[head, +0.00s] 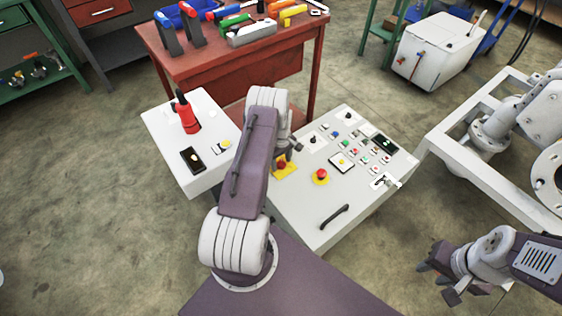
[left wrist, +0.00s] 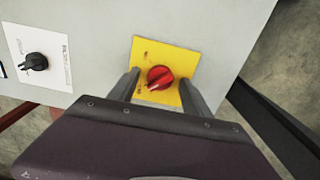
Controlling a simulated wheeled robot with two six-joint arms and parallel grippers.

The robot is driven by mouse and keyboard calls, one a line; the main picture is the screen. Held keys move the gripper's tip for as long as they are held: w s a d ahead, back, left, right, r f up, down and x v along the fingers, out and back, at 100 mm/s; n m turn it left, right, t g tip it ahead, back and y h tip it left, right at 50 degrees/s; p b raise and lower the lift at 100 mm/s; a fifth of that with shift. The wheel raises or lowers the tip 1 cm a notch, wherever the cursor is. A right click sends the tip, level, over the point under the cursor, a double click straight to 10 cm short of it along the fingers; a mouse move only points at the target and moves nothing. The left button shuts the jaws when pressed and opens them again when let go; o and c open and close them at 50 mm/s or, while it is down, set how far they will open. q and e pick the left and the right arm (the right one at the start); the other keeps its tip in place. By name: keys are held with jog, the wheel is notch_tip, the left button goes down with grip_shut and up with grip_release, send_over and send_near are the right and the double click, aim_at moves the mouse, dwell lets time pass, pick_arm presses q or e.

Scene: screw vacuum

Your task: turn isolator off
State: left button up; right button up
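The isolator is a red rotary knob (left wrist: 160,77) on a square yellow plate (left wrist: 165,58) on the grey control panel. In the head view the red knob (head: 281,165) shows beside my left arm, at the panel's left edge. My left gripper (head: 290,152) is over it. In the left wrist view its two fingers stand apart, one on each side of the knob. A gap shows between the knob and each finger; I cannot tell the finger depth. My right gripper (head: 441,274) is open and empty at the lower right, away from the panel.
A black rotary switch (left wrist: 35,62) is left of the yellow plate. A red tool table (head: 250,80) stands behind.

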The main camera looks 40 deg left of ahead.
aim_at(281, 162)
pick_arm(q)
notch_tip(281, 162, up, 9)
jog(key=p, duration=0.2)
jog(key=shift+p, duration=0.3)
